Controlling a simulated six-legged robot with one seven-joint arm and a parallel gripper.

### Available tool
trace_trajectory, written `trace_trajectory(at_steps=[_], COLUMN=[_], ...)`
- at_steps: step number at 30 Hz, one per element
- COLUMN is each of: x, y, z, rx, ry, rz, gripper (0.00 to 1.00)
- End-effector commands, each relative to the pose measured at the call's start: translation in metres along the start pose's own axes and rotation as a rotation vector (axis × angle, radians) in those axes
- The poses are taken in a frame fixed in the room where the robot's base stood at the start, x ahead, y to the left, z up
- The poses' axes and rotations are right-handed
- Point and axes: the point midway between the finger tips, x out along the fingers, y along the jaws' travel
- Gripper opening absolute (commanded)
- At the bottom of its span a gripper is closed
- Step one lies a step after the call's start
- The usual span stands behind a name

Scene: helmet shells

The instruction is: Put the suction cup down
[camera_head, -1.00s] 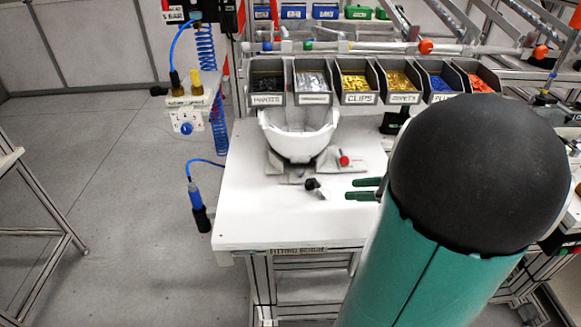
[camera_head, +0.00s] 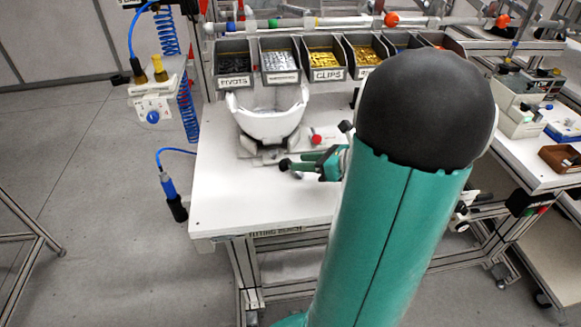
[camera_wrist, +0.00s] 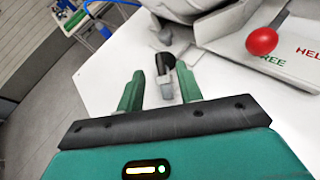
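The suction cup (camera_head: 285,164) is a small black piece with a grey part. It lies on the white bench (camera_head: 225,201), in front of the helmet shell. In the wrist view the suction cup (camera_wrist: 165,66) shows between and slightly beyond the tips of my two green fingers. My gripper (camera_wrist: 159,82) is open, with a clear gap between the fingers; no firm contact with the cup shows. In the head view my gripper (camera_head: 304,162) reaches in from the right, close to the cup, partly hidden by my arm.
A white helmet shell (camera_head: 268,124) sits in a grey fixture behind the cup, with a red knob (camera_head: 316,139) beside it. Labelled bins (camera_head: 326,61) line the back. A blue-handled tool (camera_head: 170,188) hangs at the left edge. The bench's front left is clear.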

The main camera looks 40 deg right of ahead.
Motion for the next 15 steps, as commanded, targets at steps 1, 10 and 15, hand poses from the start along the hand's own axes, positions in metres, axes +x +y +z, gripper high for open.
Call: trace_trajectory(at_steps=[1, 10, 15], x=[0.009, 0.027, 0.027], y=[0.0, -0.001, -0.001], z=[0.0, 0.001, 0.001], rx=[0.0, -0.001, -0.001], ry=[0.001, 0.0, 0.0], rz=[0.002, -0.001, -0.001], gripper=[0.36, 0.36, 0.22])
